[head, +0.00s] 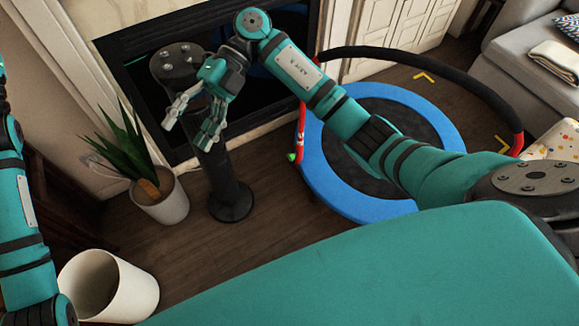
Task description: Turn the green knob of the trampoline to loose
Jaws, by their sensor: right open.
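The trampoline (318,178) stands on the floor right of centre, with a blue ring around a dark mat and a curved black handle bar (430,57) with red ends. The small green knob (291,157) shows at the left red end of the bar, partly at the trampoline's edge. Its setting is too small to read. My right gripper (187,135) is open and empty, to the left of the knob and apart from it in the picture. My right arm crosses in front of the trampoline and hides part of it. My left gripper is out of view.
A black stand (229,195) with a round base is close to the right gripper. A potted plant (163,198) and a white bin (110,285) stand at the left. A dark framed panel (140,75) is behind. A grey sofa (525,75) is at the right.

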